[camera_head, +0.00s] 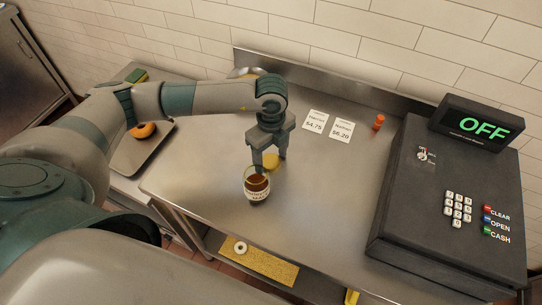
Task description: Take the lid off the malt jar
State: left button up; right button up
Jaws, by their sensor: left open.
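The malt jar (256,190) stands upright on the steel counter, a small glass jar with brown contents and a pale label. Its top looks uncovered. A round yellow disc (272,163), which looks like the lid, is just behind the jar. My left gripper (268,162) points down over the disc with its fingers apart, one on each side of it. I cannot tell whether the fingers touch the disc. The left finger comes down close behind the jar's rim. My right gripper is not in view.
A black cash register (398,205) reading OFF fills the right side. A tray (150,150) with a bagel (143,130) is at left. The counter right of the jar is clear.

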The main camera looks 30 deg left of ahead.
aim_at(271, 161)
pick_arm(q)
jog(key=shift+r, duration=0.35)
notch_tip(271, 161, up, 12)
jog(key=b, duration=0.4)
jog(key=shift+f, duration=0.2)
dwell(0.4)
